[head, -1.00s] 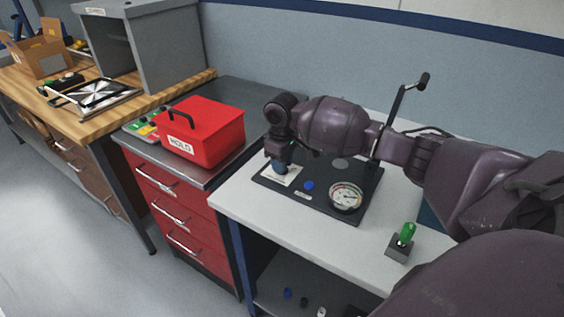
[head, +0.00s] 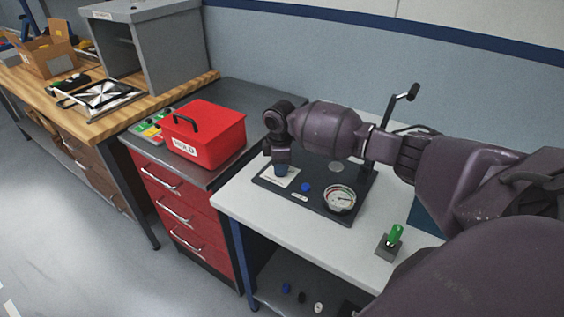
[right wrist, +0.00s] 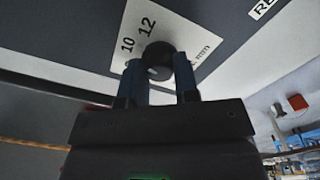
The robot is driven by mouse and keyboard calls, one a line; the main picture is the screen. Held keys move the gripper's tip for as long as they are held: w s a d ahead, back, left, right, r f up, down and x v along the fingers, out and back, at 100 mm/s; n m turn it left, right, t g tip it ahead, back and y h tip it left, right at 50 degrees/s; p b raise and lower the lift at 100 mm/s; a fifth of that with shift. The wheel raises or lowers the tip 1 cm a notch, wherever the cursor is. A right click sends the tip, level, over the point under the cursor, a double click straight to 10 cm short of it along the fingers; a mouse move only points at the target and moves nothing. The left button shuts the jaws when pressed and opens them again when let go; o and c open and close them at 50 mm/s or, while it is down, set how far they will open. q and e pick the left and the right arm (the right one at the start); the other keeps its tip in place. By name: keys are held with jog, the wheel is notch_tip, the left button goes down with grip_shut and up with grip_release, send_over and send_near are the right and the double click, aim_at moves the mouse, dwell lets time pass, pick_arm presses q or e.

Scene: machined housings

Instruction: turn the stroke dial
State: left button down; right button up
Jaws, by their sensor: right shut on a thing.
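The stroke dial shows in the right wrist view as a dark round knob (right wrist: 159,58) in front of a white scale card (right wrist: 137,32) with "10" and "12" readable. My right gripper (right wrist: 159,80) has its two blue fingers shut on the knob, one on each side. In the head view my right gripper (head: 281,170) points down at the white card (head: 289,181) on the left part of a dark panel (head: 318,208). There the dial is hidden by the fingers. My left gripper is not in view.
The panel also carries a blue button (head: 305,187), a round gauge (head: 340,199) and an upright lever (head: 398,99). A green-topped switch block (head: 391,243) stands on the white bench (head: 270,225). A red "HOLD" box (head: 206,135) sits to the left.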

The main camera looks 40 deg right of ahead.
jog(key=n+p, duration=0.1)
jog(key=n, duration=0.2)
jog(key=shift+r, duration=0.1)
jog(key=n, duration=0.2)
jog(key=shift+n, duration=0.3)
jog(key=n, duration=0.4)
jog(key=shift+p, duration=0.35)
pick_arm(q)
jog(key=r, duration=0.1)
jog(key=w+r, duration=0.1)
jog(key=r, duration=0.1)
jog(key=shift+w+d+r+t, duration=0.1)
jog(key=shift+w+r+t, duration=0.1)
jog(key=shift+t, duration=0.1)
pick_arm(e)
jog(key=shift+n, duration=0.5)
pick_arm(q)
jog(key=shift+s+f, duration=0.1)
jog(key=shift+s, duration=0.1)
pick_arm(e)
jog(key=o, duration=0.8)
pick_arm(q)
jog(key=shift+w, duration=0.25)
pick_arm(e)
jog(key=shift+o, duration=0.6)
